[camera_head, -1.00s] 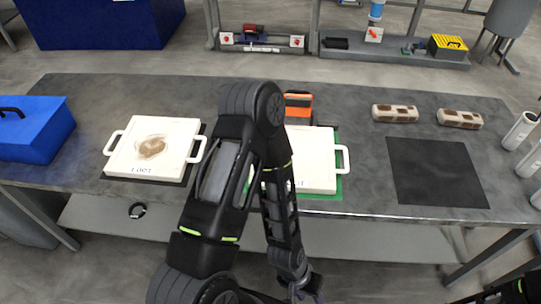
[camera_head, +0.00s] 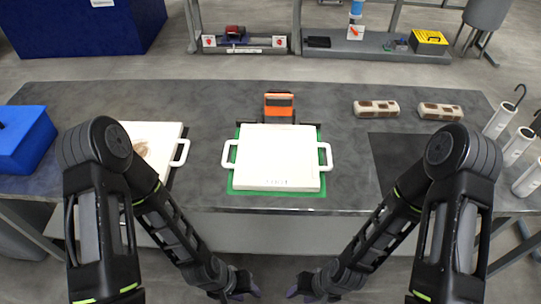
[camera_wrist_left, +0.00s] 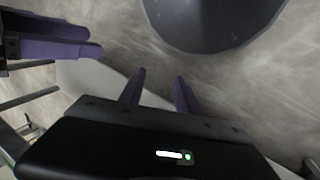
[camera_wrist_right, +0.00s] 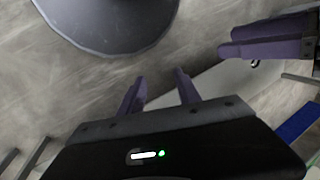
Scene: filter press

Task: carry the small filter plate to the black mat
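A white plate (camera_head: 278,158) with two side handles lies flat on a green mat (camera_head: 277,192) at the middle of the table. A second white plate (camera_head: 160,139) with a brown stain lies to the left, partly hidden by my left arm. I cannot tell by size which is the small one. The black mat (camera_head: 391,148) is bare where it shows on the right; my right arm covers part of it. My left gripper (camera_head: 252,290) and right gripper (camera_head: 297,290) are low in front of the table edge, close together, both open and empty, apart from both plates.
An orange-faced device (camera_head: 279,104) stands just behind the middle plate. Two brown-and-white blocks (camera_head: 377,107) lie at the back right. A blue box (camera_head: 22,140) is at the left end, and white cylinders (camera_head: 518,146) stand at the right end.

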